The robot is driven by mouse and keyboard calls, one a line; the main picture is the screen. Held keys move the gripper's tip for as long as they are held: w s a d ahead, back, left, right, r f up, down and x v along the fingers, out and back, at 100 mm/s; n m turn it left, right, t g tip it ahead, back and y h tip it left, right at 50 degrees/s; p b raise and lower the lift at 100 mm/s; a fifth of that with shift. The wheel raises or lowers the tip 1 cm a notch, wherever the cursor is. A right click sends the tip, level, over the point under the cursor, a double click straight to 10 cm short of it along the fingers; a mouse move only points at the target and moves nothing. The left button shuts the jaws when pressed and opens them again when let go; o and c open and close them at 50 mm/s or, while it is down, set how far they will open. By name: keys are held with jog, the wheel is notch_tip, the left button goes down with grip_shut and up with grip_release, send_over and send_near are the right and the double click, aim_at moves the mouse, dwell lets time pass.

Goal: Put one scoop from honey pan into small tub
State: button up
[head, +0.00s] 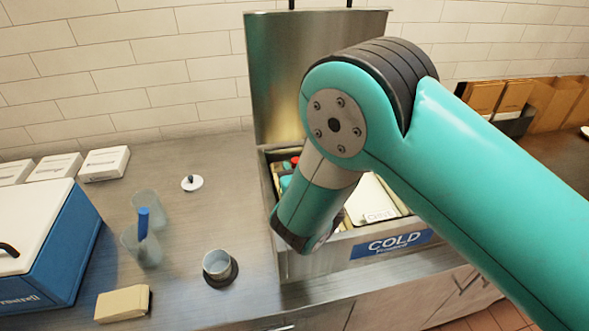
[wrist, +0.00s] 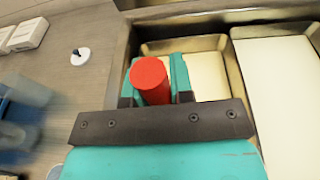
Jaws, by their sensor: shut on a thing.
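My gripper (wrist: 152,80) is shut on a red cylindrical handle (wrist: 150,80), over the cold well (head: 300,262). The handle's red top also shows past my arm in the head view. What is below the handle is hidden by my gripper. A pan with pale yellowish contents (wrist: 206,72) lies just beyond my gripper, and a pan with white contents (wrist: 282,95) is to its right. I cannot tell which is the honey pan. A small grey tub (head: 217,262) stands upright on a dark round base left of the well; its inside is unclear.
Two translucent cups (head: 146,203) stand on the counter, one with a blue item (head: 143,223) at it. A white lid (head: 192,183), a tan block (head: 122,303), white boxes (head: 104,163) and a blue cooler (head: 62,260) are also left. The well's raised lid (head: 275,80) stands behind.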

notch_tip(320, 180, up, 13)
jog(key=d+p, duration=0.2)
jog(key=p, duration=0.9)
jog(key=shift+s+d, duration=0.2)
jog(key=shift+s, duration=0.1)
